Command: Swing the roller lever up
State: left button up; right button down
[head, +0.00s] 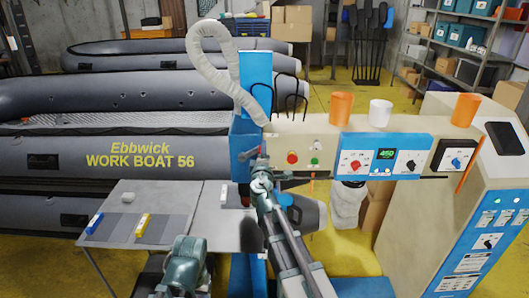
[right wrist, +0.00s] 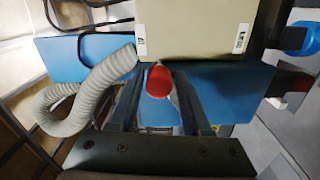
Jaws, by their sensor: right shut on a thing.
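The roller lever shows as a red rounded end (right wrist: 158,84) in the right wrist view, just below a beige housing. My right gripper (right wrist: 153,76) has one dark finger on each side of this red end and is shut on it. In the head view my right gripper (head: 252,156) is at the blue upright of the welding machine (head: 255,75), left of its control panel. The lever's shaft and pivot are hidden there by the gripper and arm. I cannot make out my left gripper in either view.
A ribbed pale hose (head: 205,55) curves down beside the upright. A grey table (head: 130,225) with small strips stands left of the arm. Grey inflatable boats (head: 150,95) lie behind. Orange and white cups (head: 380,112) stand on the beige machine arm. A control cabinet (head: 420,200) is at right.

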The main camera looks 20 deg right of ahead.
pick_arm(q)
jog(key=shift+r, duration=0.25)
pick_arm(e)
jog(key=shift+w+a+r+n, duration=0.1)
jog(key=shift+a+r+n, duration=0.15)
jog(key=shift+n, duration=0.15)
jog(key=shift+w, duration=0.1)
jog(key=c, duration=0.8)
grip_release()
jog(key=shift+o, duration=1.4)
jog(key=shift+a, duration=0.1)
pick_arm(q)
jog(key=shift+a, duration=0.1)
